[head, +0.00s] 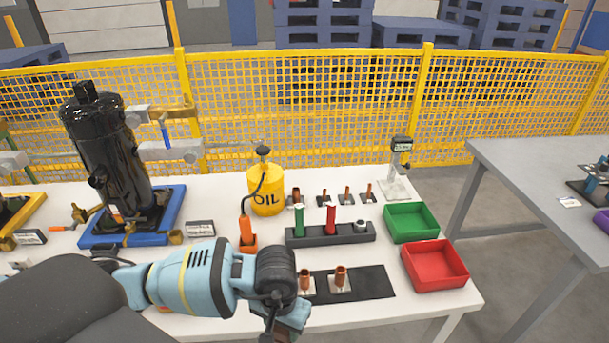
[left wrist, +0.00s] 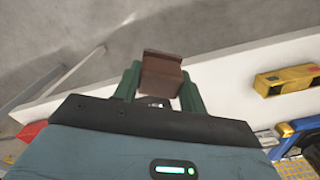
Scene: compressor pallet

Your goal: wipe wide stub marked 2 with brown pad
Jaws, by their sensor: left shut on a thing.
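My left gripper (left wrist: 160,85) has green fingers and is shut on the brown pad (left wrist: 160,72), a small brown block that shows between them in the left wrist view. In the head view the blue left arm (head: 195,278) reaches over the front of the table, and the pad is hidden. Two copper stubs, one (head: 305,281) and another (head: 340,277), stand upright on pale plates on a dark mat (head: 377,283), just right of my gripper. Several smaller copper stubs (head: 347,194) stand in a back row. I cannot read a number 2 on any stub. My right gripper is not in view.
A dark rack (head: 330,239) with a green and a red tube stands behind the mat. A green tray (head: 411,222) and a red tray (head: 435,266) are at the right. A yellow oil can (head: 265,190) and a black compressor (head: 108,155) stand further back and left.

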